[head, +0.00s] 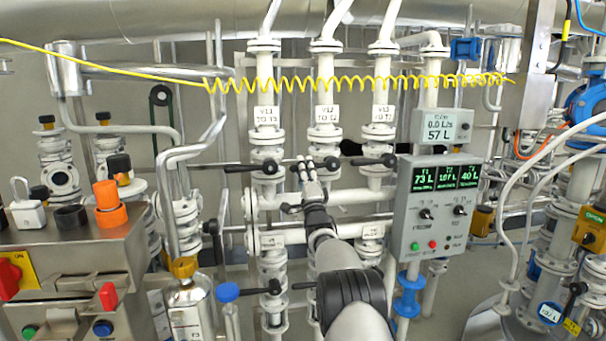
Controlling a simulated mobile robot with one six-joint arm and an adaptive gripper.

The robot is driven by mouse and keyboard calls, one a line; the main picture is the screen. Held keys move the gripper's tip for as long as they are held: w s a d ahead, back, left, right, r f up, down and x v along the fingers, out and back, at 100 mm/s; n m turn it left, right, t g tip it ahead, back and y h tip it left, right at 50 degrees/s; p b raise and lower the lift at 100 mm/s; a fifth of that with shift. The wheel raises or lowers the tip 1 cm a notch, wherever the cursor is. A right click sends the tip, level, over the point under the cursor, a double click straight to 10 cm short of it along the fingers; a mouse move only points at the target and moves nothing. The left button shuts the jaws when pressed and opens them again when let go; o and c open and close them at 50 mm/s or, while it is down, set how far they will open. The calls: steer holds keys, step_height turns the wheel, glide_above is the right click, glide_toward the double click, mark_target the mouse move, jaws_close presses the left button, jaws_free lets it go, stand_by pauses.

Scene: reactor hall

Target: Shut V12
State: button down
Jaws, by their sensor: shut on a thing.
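The middle label (327,114) on the upright white pipes appears to read V12 TO T2. Below it, a black valve lever (331,163) lies about crosswise to its pipe. My gripper (307,166) is at this lever, its fingers closed around the lever's left part. The left neighbour's black lever (239,168) and the right neighbour's lever (368,162) also lie crosswise, pointing left.
A flow display (447,128) reads 0.0 and 57 L. The grey control panel (436,205) at right shows 73 L, 107 L and 40 L. A coiled yellow hose (360,84) crosses above the valves. A metal bench (75,245) with switches stands at left.

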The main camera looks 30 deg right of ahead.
steer(key=shift+a+r+m, duration=0.1)
steer(key=shift+r+m, duration=0.25)
steer(key=shift+m, duration=0.05)
steer(key=c, duration=1.7)
jaws_free()
steer(key=shift+s+h, duration=0.2)
steer(key=shift+h, duration=0.2)
steer(key=shift+o, duration=1.2)
steer(key=shift+f, duration=0.1)
steer(key=v, duration=1.1)
steer(key=shift+s, duration=0.45)
steer(key=shift+a+f, duration=0.1)
